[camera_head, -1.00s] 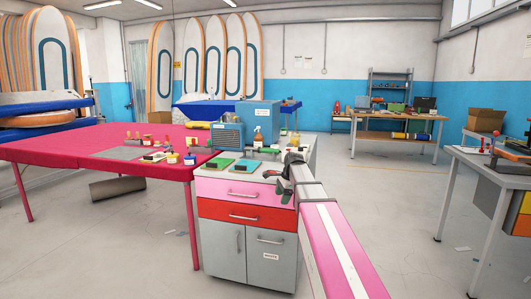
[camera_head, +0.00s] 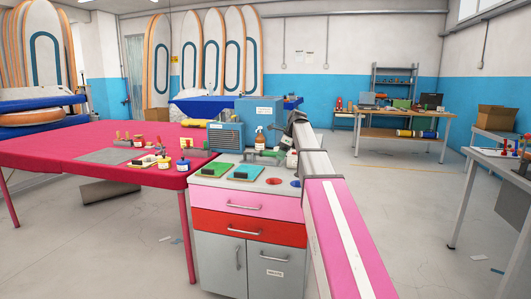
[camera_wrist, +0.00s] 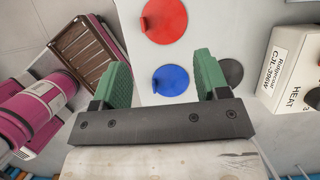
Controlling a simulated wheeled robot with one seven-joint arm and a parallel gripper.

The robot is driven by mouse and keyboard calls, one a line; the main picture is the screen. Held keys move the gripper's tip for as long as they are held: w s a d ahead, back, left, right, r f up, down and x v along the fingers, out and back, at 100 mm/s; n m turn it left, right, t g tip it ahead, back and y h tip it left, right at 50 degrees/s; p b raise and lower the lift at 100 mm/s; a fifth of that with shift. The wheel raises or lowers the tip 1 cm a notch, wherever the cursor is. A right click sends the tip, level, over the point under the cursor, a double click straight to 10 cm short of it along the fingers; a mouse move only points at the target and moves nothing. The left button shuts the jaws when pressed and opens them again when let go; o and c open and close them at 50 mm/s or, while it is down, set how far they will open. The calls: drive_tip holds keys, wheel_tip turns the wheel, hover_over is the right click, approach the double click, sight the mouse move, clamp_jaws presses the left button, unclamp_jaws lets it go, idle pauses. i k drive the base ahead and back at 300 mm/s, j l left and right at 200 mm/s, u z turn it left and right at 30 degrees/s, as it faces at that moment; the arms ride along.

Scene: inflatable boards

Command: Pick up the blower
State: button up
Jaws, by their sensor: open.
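I cannot tell for sure which thing is the blower. A blue machine with a vent grille (camera_head: 226,137) stands at the back left of the cabinet top. A white box marked HEAT (camera_wrist: 296,68) shows at the right edge of the wrist view. A magenta cylinder with a pale label (camera_wrist: 38,102) lies at the left of that view. My gripper (camera_wrist: 160,60) is open and empty, its green fingers apart above the cabinet top. A red disc (camera_wrist: 164,20) and a blue disc (camera_wrist: 171,80) show between and beyond the fingers.
The cabinet (camera_head: 250,205) has a crowded top with green and teal pads, a spray bottle (camera_head: 259,137) and a white bottle. A magenta table (camera_head: 60,153) stands to the left. Open floor lies to the right, before a workbench (camera_head: 410,116).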

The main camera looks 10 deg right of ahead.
sight(261, 153)
drive_tip(key=i, duration=0.85)
